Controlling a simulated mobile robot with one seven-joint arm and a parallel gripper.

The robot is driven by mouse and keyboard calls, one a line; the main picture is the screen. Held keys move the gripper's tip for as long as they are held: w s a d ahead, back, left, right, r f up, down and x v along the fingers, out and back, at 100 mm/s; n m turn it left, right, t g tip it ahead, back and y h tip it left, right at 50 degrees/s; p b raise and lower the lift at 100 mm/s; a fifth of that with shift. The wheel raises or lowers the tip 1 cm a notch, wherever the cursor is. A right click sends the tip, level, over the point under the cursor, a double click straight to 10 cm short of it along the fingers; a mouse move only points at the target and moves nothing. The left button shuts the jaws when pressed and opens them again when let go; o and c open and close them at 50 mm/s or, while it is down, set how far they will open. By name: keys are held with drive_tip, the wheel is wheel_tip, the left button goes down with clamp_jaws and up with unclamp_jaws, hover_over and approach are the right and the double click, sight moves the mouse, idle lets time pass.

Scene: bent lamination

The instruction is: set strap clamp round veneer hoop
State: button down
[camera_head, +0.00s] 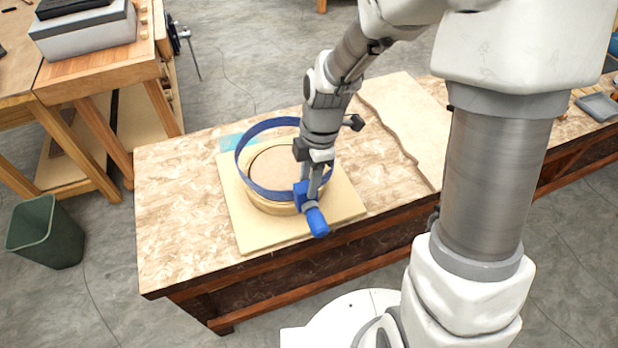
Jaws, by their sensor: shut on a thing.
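The strap clamp is a blue band loop (262,190) with a blue block and handle (317,222) at its near right side. My gripper (313,180) points down and is shut on the clamp near that block. The pale veneer hoop (268,206) sits on a square light wood board (237,215), with a round tan form (275,165) inside it. The band's near side overlaps the hoop's upper edge in the picture. Its far left side stands out beyond the hoop and looks higher. I cannot tell whether the band touches the hoop. My gripper and wrist hide the right part.
The board lies on a mottled workbench (175,215). A wavy-edged wood sheet (395,125) lies right of it, and a light blue piece (232,141) shows behind the band. The bench's left end is clear. A green bin (45,232) and a wooden bench (100,70) stand left.

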drive_tip(key=shift+f+b, duration=0.35)
drive_tip(key=shift+f, duration=0.1)
idle(0.3)
drive_tip(key=shift+f+b, duration=1.75)
drive_tip(key=shift+f, duration=0.6)
drive_tip(key=shift+f+b, duration=1.45)
drive_tip(key=shift+f, duration=0.45)
drive_tip(key=shift+c, duration=1.8)
unclamp_jaws()
wheel_tip(320, 180, up, 17)
drive_tip(key=d+p, duration=0.2)
drive_tip(key=shift+w+d, duration=0.15)
drive_tip(key=shift+w, duration=0.15)
